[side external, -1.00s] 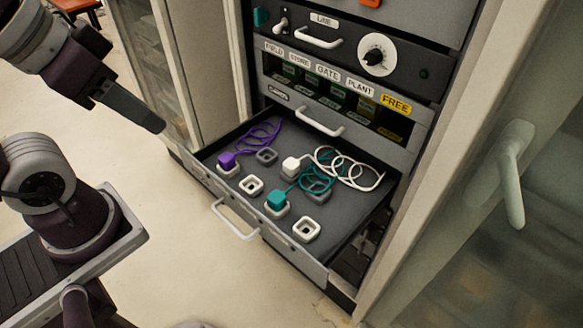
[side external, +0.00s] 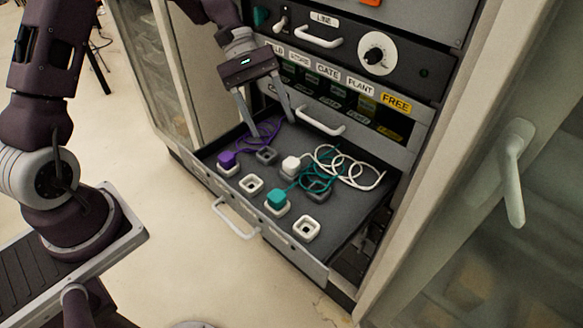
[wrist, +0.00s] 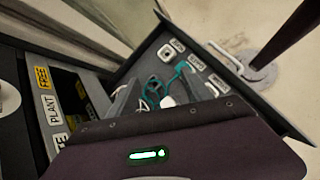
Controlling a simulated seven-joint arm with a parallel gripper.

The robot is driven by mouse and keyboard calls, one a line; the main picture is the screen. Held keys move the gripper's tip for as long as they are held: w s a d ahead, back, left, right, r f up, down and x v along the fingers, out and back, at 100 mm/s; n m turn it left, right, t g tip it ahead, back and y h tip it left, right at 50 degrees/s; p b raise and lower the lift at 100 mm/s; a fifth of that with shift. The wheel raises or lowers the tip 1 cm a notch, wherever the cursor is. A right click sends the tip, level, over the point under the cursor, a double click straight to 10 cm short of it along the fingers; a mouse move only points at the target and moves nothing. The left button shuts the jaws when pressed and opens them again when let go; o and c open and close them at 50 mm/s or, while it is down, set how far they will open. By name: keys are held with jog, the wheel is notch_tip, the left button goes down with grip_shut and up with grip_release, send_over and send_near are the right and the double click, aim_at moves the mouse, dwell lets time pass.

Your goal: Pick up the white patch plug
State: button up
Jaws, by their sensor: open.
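The white patch plug (side external: 291,163) sits in a grey socket in the open drawer, with its white looped cord (side external: 352,172) lying to its right. It also shows in the wrist view (wrist: 167,101), between my fingers in the picture. My gripper (side external: 273,128) is open and empty, fingers pointing down over the back left of the drawer. In the side view the fingertips are above and left of the white plug, apart from it. The teal plug (side external: 277,199) stands in front of the white one, and the purple plug (side external: 227,160) stands at the left.
The open drawer (side external: 325,235) also holds empty sockets: white ones (side external: 251,185) and (side external: 306,229) and a grey one (side external: 266,155). The teal cord crosses close to the white plug. The panel (side external: 340,85) with labels rises behind. A cabinet door with a handle (side external: 513,170) is at right.

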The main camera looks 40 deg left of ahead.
jog(key=w+f+n+h, duration=0.1)
jog(key=f+n, duration=0.1)
jog(key=f, duration=0.2)
jog(key=w+a+f+n+t+h, duration=0.1)
jog(key=w+f+n+h, duration=0.1)
jog(key=f, duration=0.3)
jog(key=w+a+f+n+h, duration=0.1)
jog(key=f+n+h, duration=0.1)
jog(key=f, duration=0.3)
jog(key=shift+w+a+n+t, duration=0.15)
jog(key=shift+w+n+t, duration=0.1)
jog(key=shift+n+t, duration=0.15)
jog(key=shift+f, duration=0.35)
jog(key=x, duration=0.7)
jog(key=shift+w, duration=0.2)
jog(key=shift+r, duration=0.1)
grip_shut()
notch_tip(320, 180, up, 12)
jog(key=a+n+t, duration=0.1)
jog(key=n+t, duration=0.1)
jog(key=s+a+r+n+t+y, duration=0.35)
jog(key=a+r+n+t, duration=0.2)
jog(key=a, duration=0.35)
jog(key=m+g+h, duration=0.4)
jog(key=m+g, duration=0.3)
jog(key=g, duration=0.1)
send_over(297, 169)
jog(key=d, duration=0.1)
notch_tip(297, 169, down, 8)
jog(key=shift+r, duration=0.2)
